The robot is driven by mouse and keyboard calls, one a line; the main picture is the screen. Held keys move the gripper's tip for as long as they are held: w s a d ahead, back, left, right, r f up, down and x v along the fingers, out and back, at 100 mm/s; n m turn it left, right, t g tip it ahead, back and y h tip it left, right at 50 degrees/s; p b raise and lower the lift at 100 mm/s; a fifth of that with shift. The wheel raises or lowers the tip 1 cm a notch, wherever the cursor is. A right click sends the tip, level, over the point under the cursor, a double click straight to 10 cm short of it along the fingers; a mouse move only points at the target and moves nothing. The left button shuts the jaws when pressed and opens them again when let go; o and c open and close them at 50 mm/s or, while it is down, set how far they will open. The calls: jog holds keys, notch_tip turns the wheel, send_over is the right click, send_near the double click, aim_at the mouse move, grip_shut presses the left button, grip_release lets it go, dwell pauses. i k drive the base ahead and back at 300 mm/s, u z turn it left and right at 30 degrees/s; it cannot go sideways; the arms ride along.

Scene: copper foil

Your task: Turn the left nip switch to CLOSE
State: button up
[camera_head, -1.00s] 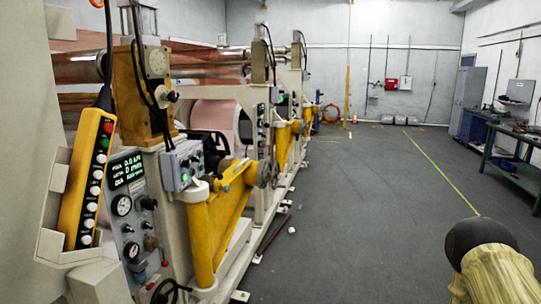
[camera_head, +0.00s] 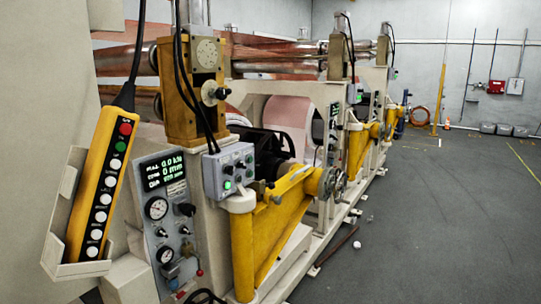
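A grey control box (camera_head: 230,171) with small knobs or switches and a lit green button is mounted on the near machine stand. Left of it, a grey panel (camera_head: 167,220) carries a green-lit display (camera_head: 164,172), two round gauges and dark knobs. The labels are too small to read, so I cannot tell which control is the left nip switch or how it is set. My gripper is not in view.
A yellow push-button pendant (camera_head: 104,185) sits in a holder at the left. A yellow swing arm (camera_head: 262,235) juts out beside the control box. Copper rollers (camera_head: 285,62) run behind. The grey floor (camera_head: 440,220) at the right is mostly open, with a small white object (camera_head: 357,245) near the machine.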

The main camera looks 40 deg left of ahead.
aim_at(229, 170)
jog(key=u, duration=0.05)
jog(key=i, duration=3.65)
jog(key=u, duration=3.7)
